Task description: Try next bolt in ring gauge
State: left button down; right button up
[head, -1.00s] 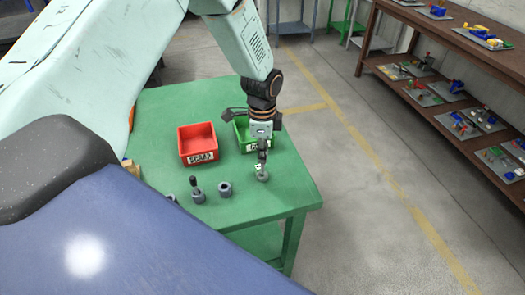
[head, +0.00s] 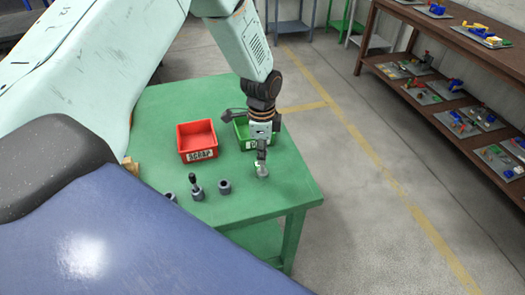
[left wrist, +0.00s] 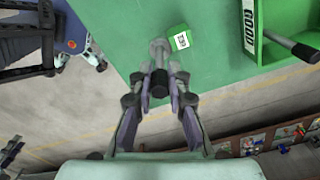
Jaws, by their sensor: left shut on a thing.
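My left gripper (head: 261,158) points down over the near right part of the green table. It is shut on a bolt, whose black end (left wrist: 159,90) and grey shank (left wrist: 159,62) show between the fingers in the left wrist view. A grey piece, seemingly the ring gauge (left wrist: 158,45), sits at the shank's far end beside a small numbered tag (left wrist: 181,41). I cannot tell whether the bolt is inside the ring. My right gripper is not in view.
A red scrap bin (head: 197,141) and a green bin (head: 243,143) stand behind. A dark-ended bolt (left wrist: 305,52) shows at the green bin in the wrist view. Shelves (head: 450,90) stand across the floor.

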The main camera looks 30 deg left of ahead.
pick_arm(q)
jog(key=shift+f, duration=0.3)
jog(key=shift+f+b, duration=0.3)
jog(key=shift+b, duration=0.05)
jog(key=shift+f+b, duration=0.55)
jog(key=shift+f, duration=0.25)
jog(key=shift+r, duration=0.15)
dwell(0.3)
jog(key=shift+r+p, duration=2.85)
jog(key=shift+r, duration=0.35)
jog(key=shift+f, duration=0.15)
